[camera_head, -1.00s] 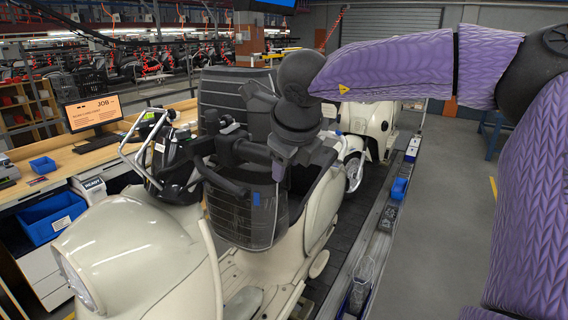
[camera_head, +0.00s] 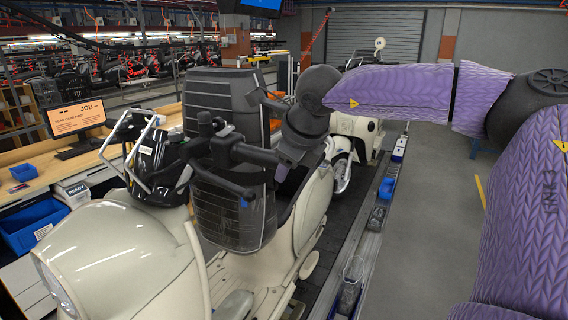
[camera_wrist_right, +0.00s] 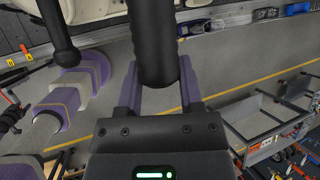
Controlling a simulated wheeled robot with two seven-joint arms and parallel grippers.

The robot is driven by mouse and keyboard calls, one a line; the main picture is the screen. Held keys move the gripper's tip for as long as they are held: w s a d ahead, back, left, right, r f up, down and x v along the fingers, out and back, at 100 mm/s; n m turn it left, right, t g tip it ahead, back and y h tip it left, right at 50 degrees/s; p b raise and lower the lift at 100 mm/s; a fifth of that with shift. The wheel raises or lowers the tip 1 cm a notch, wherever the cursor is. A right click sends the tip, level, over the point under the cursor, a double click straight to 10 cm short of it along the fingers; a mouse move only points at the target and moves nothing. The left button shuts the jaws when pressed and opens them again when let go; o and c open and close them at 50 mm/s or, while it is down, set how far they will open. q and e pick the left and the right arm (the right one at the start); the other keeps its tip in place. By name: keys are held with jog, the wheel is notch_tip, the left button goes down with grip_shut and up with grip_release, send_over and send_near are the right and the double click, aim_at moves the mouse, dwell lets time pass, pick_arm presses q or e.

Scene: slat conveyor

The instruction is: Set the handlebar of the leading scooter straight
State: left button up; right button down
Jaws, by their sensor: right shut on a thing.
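The nearest cream scooter (camera_head: 120,250) stands at the lower left of the head view, its headlight (camera_head: 55,285) facing the lower left corner. Its handlebar is a dark bar by the black dash and chrome front frame (camera_head: 128,150), partly hidden by my right arm. My right gripper (camera_head: 205,147) reaches in from the right, beside the dark ribbed part. In the right wrist view, a black handlebar grip (camera_wrist_right: 155,45) lies between the two fingers of my right gripper (camera_wrist_right: 155,88), which is shut on it. My left gripper is not in view.
A second cream scooter (camera_head: 352,130) stands behind on the conveyor. A dark ribbed body (camera_head: 222,100) rises close to the handlebar. The workbench with a monitor (camera_head: 75,118) and blue bin (camera_head: 35,225) is at left. Open floor (camera_head: 425,200) lies right of the conveyor rail.

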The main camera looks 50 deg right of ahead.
jog(key=d, duration=0.1)
jog(key=d+f, duration=0.1)
jog(key=shift+w+d+f+n+t+y, duration=0.25)
jog(key=shift+d+f+n+t+y, duration=0.05)
jog(key=shift+d+f+n, duration=0.1)
jog(key=shift+d, duration=0.1)
jog(key=shift+d+f+p, duration=0.1)
jog(key=shift+d+p, duration=0.1)
jog(key=shift+p, duration=0.2)
jog(key=shift+c, duration=0.8)
grip_release()
jog(key=shift+w+d, duration=0.1)
jog(key=shift+d, duration=0.1)
jog(key=b+v, duration=0.2)
jog(key=v, duration=0.8)
jog(key=shift+b, duration=0.4)
